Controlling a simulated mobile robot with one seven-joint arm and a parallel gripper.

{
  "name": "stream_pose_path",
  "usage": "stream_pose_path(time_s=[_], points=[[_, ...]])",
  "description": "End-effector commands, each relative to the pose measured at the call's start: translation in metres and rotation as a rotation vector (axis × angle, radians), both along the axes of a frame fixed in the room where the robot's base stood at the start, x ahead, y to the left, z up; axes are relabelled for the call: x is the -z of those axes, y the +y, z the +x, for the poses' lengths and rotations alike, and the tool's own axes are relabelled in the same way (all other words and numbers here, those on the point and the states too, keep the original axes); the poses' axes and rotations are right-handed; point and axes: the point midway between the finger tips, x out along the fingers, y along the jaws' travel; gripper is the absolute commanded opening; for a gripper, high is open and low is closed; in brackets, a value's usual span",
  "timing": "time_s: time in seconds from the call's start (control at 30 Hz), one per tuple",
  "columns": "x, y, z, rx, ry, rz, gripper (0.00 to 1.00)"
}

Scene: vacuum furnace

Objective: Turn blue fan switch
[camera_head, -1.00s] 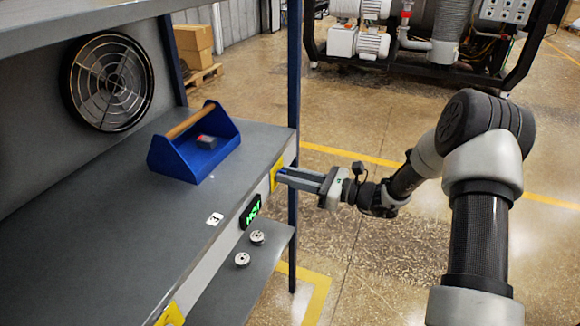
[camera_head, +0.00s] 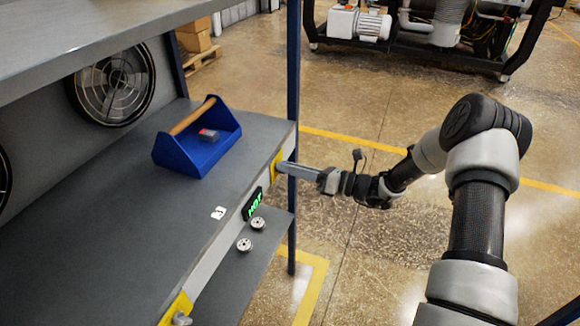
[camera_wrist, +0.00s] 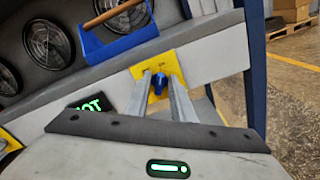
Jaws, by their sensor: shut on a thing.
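The blue fan switch (camera_wrist: 158,82) sits on a yellow plate (camera_wrist: 157,70) on the front edge of the grey bench; the plate also shows in the head view (camera_head: 277,168). My gripper (camera_wrist: 159,84) is at the switch, with one finger on each side, and is shut on it. In the head view, my gripper (camera_head: 284,168) reaches from the right to the yellow plate, and its fingers hide the switch there. In the wrist view, the switch stands upright between the fingers.
A blue toolbox (camera_head: 196,150) with a wooden handle stands on the bench (camera_head: 110,215) near the gripper. A green-lit sign (camera_head: 252,204) is on the front edge. Two round knobs (camera_head: 245,245) lie below. A fan (camera_head: 114,88) is behind. A blue post (camera_head: 292,100) stands close by.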

Motion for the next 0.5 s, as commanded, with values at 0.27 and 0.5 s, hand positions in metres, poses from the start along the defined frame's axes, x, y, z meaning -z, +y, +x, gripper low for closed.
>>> stream_pose_path(time_s=[0.27,0.5], points=[[0.0016,-0.0012,-0.0005,0.001,0.004,-0.002,0.00],[0.0010,-0.0006,-0.0003,0.000,0.002,-0.001,0.27]])
